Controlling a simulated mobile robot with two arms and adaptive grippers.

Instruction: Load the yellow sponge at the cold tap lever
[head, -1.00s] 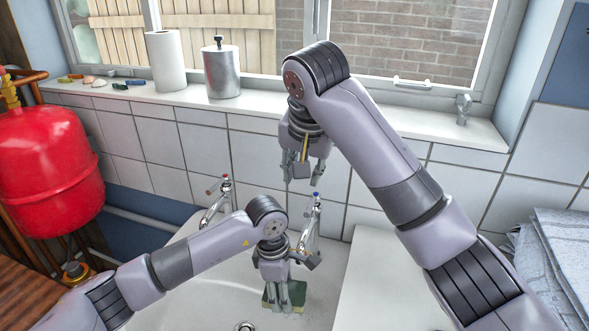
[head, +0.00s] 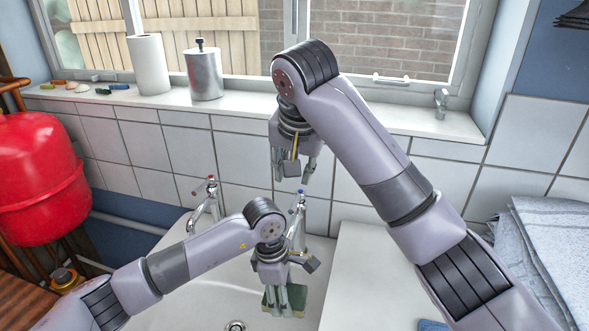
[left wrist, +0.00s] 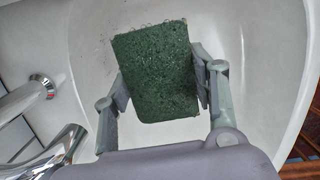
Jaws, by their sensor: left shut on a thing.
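The sponge (head: 298,298) is held low over the white basin in the head view. The left wrist view shows its dark green scouring face (left wrist: 155,72); a yellowish edge shows in the head view. My left gripper (head: 284,300) is shut on the sponge, with one finger on each side. The cold tap (head: 298,222), with a blue-marked top, stands just behind my left gripper, whose wrist partly hides it. The red-marked tap (head: 205,205) stands to its left. My right gripper (head: 292,172) hangs above and behind the cold tap, in front of the tiles, empty with its fingers apart.
The basin (head: 190,300) has a drain (head: 235,327) near the bottom edge. A white worktop (head: 375,280) lies to the right, with folded towels (head: 550,250) beyond. A red tank (head: 40,180) is at left. A paper roll (head: 148,65) and a metal canister (head: 204,75) stand on the sill.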

